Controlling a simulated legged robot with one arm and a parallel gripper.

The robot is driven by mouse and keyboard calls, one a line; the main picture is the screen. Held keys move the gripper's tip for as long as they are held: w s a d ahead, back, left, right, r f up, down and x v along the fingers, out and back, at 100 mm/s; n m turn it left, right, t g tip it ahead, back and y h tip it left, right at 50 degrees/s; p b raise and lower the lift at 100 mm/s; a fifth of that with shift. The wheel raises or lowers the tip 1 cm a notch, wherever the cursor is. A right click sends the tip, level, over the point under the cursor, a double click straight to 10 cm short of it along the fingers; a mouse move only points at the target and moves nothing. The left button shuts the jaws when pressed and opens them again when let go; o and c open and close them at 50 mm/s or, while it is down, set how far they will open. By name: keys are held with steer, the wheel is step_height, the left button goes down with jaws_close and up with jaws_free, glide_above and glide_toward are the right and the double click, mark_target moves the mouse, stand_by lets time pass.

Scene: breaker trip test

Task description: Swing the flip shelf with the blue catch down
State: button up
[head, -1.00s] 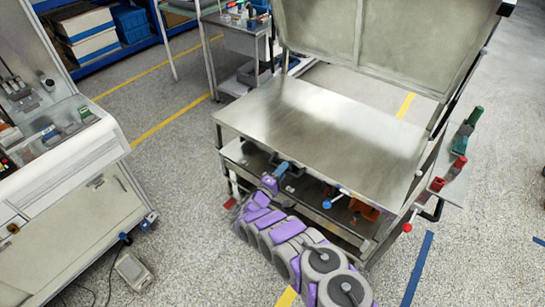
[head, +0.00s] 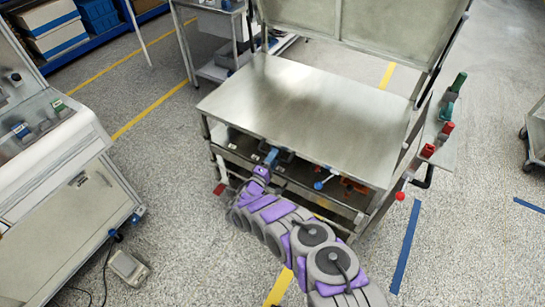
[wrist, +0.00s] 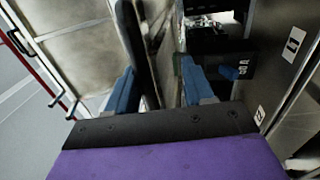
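A steel workbench (head: 300,110) stands ahead with its flat top level. A blue-ended lever (head: 326,181) sticks out below its front edge, right of my gripper. A red knob (head: 400,196) is at the front right corner. I cannot tell which part is the flip shelf or whether the blue lever is its catch. My gripper (head: 270,157) is at the bench's front, just below the top's edge. In the wrist view its blue fingers (wrist: 158,88) are apart, with no object clearly held between them. A small blue piece (wrist: 230,72) sits on a dark box right of the fingers.
A raised panel (head: 350,40) stands behind the bench top. A side ledge (head: 438,140) at right carries red and green pieces. A console (head: 60,180) stands at left, with a grey device (head: 128,265) on the floor. Open floor lies to the right.

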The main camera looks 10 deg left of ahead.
stand_by(0.8)
steer(key=shift+a, duration=0.1)
steer(key=v, duration=1.7)
stand_by(0.4)
